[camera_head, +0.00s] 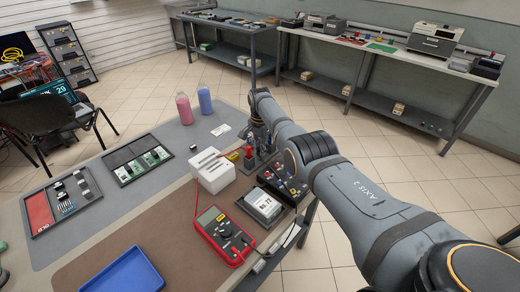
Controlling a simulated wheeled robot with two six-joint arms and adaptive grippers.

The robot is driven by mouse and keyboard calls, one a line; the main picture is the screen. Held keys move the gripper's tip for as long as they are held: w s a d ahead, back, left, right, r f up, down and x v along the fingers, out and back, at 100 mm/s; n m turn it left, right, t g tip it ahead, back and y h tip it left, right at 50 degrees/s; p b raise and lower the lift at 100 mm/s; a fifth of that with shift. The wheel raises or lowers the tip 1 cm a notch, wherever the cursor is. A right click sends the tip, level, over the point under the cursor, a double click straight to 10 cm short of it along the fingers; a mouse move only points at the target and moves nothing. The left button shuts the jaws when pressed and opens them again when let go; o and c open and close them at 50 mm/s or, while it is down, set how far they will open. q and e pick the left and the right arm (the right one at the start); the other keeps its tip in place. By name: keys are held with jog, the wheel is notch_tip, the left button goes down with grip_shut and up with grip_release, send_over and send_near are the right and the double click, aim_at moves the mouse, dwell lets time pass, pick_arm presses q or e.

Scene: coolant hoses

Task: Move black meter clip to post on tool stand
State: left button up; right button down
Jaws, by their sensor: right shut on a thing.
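The red multimeter (225,236) lies face up on the brown mat near the front of the bench. A thin red lead loops from it, and a dark cable runs along its right side. The tool stand (262,164) is at the bench's right edge, with small upright red and dark pieces. My right gripper (256,146) points down at the stand, small and partly merged with the dark pieces there. It is shut on a small dark thing that looks like the black meter clip; its outline is not clear. My left gripper is not in view.
A white box (212,171) stands just left of the stand. A grey-labelled device (261,205) and a dark panel with knobs (283,183) are close in front of it.

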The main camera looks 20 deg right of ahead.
jog(key=shift+f, duration=0.15)
jog(key=c, duration=1.3)
grip_release()
jog(key=shift+o, duration=0.2)
jog(key=o, duration=0.3)
notch_tip(320, 180, up, 9)
jog(key=p, duration=0.9)
jog(key=shift+r, duration=0.2)
jog(key=shift+f, duration=0.15)
